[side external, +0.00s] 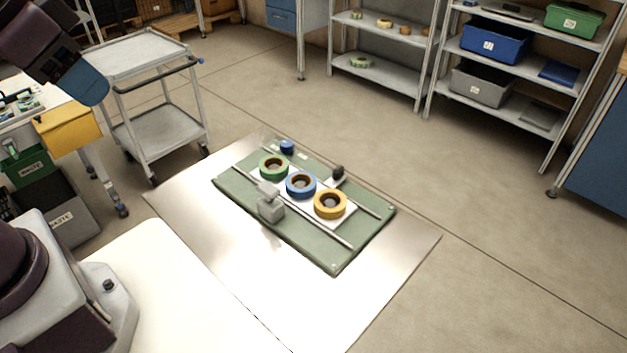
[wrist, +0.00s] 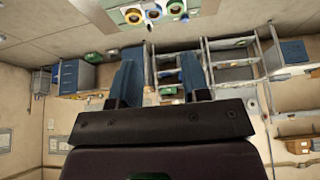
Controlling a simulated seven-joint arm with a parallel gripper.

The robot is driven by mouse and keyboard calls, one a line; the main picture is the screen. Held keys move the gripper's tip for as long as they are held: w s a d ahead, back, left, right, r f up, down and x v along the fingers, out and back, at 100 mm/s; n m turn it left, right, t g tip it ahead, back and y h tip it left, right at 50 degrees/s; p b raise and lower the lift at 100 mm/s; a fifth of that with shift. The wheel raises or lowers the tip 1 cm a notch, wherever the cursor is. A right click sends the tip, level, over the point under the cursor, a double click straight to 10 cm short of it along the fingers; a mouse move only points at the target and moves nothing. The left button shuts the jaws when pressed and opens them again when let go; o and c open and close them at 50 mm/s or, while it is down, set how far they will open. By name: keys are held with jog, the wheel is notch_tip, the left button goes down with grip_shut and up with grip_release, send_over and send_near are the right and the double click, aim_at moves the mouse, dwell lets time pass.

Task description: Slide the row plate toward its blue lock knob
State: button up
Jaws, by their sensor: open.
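The white row plate (side external: 311,208) lies between two rails on a green board (side external: 310,245). It carries a green reel (side external: 263,165), a blue reel (side external: 290,188) and a yellow reel (side external: 318,209). The blue lock knob (side external: 287,146) stands at the board's far left end, beyond the green reel. A black knob (side external: 338,171) stands on the far side and a grey block (side external: 271,209) on the near side. My gripper (wrist: 159,66) is open and empty, its blue fingers apart. In the side view it is high at upper left, well away from the board.
The board rests on a shiny metal sheet (side external: 395,262) with bare room around it. Shelves with a blue bin (side external: 494,43) stand at the back right.

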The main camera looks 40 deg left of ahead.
jog(key=w+d+f+g, duration=0.3)
jog(key=w+f, duration=0.5)
jog(key=w, duration=0.4)
jog(key=t, duration=0.2)
send_near(338, 167)
jog(key=x, duration=1)
jog(key=shift+f, duration=0.1)
grip_shut()
jog(key=a, duration=0.8)
jog(key=shift+a, duration=0.3)
